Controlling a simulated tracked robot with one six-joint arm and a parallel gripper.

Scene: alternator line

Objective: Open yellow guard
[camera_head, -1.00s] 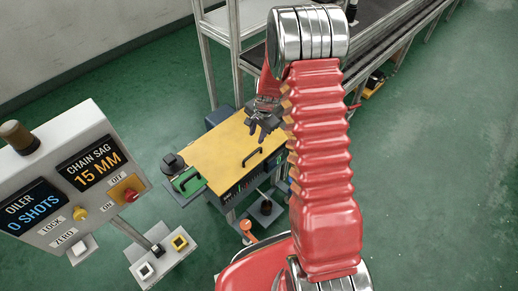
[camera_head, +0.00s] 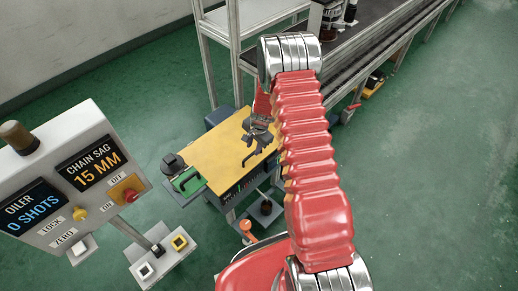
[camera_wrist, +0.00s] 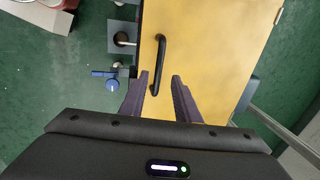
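The yellow guard (camera_head: 215,158) is a flat panel lying closed over the machine; it also fills much of the wrist view (camera_wrist: 215,50). Its black bar handle (camera_wrist: 160,62) stands near one edge of the panel. In the head view my gripper (camera_head: 251,151) is over the panel near the handle and partly hides it. In the wrist view my gripper (camera_wrist: 164,78) is open, its two fingers apart. The handle shows just beyond and between the fingertips, closer to the left one. I cannot tell whether they touch it. Nothing is held.
A blue-knobbed valve (camera_wrist: 112,85) is near the handle. A conveyor frame (camera_head: 238,60) stands behind.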

